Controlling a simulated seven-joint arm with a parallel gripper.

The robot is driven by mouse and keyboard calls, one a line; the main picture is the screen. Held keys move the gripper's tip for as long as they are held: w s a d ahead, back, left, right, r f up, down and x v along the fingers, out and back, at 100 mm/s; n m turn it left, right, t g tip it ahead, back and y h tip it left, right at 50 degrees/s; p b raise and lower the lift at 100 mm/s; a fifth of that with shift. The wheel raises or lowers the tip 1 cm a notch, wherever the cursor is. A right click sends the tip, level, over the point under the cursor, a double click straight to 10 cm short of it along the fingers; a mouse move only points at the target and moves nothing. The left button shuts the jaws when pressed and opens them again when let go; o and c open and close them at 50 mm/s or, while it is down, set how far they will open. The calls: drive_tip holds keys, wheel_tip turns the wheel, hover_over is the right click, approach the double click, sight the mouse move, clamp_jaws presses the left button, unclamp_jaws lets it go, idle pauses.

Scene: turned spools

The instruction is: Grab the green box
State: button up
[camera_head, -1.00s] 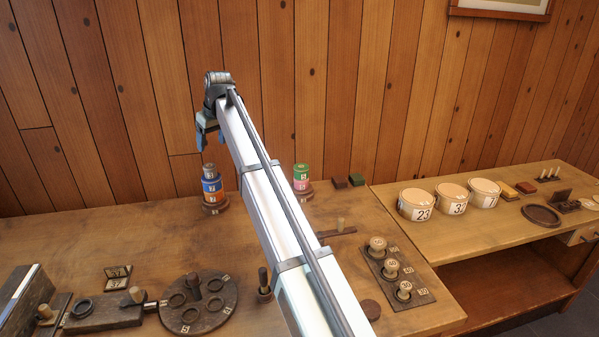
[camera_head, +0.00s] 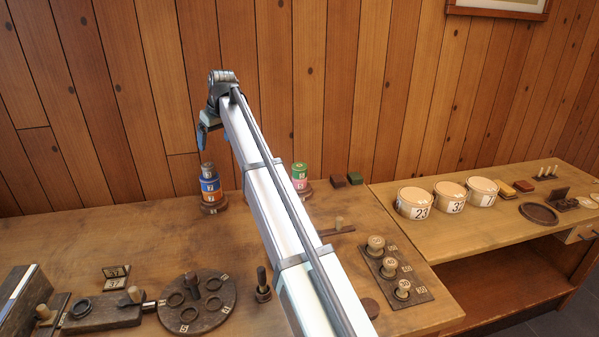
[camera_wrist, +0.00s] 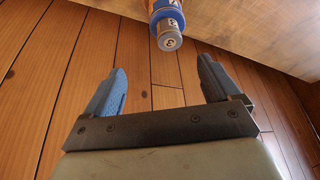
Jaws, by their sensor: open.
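The green box (camera_head: 355,179) is a small dark green block at the back of the left table, near the wall and right of my arm. A small dark brown block (camera_head: 338,180) lies just left of it. My gripper (camera_head: 203,137) is raised near the wall, well left of the green box and above a stack of spools. In the wrist view my gripper (camera_wrist: 160,84) has its blue fingers wide apart with nothing between them. The green box does not show in the wrist view.
A blue, orange and grey spool stack (camera_head: 210,187) stands below my gripper; its top also shows in the wrist view (camera_wrist: 169,36). A green and pink spool stack (camera_head: 299,177) stands between my arm and the green box. Numbered tubs (camera_head: 412,203) stand on the right table.

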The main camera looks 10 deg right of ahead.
drive_tip(key=w+d+f+m+h, duration=0.1)
drive_tip(key=w+d, duration=0.2)
drive_tip(key=d, duration=0.7)
drive_tip(key=w+d+f+m, duration=0.1)
drive_tip(key=w+d+m, duration=0.1)
drive_tip(key=d, duration=0.8)
drive_tip(key=m+g+h, duration=0.1)
drive_tip(key=m+g, duration=0.3)
drive_tip(key=m, duration=1.8)
hover_over(299, 165)
drive_tip(key=f, duration=0.8)
drive_tip(key=shift+s+a+f, duration=0.15)
drive_tip(key=shift+s+f, duration=0.2)
drive_tip(key=shift+w+f, duration=0.2)
drive_tip(key=shift+f, duration=2.65)
drive_tip(key=shift+c, duration=0.4)
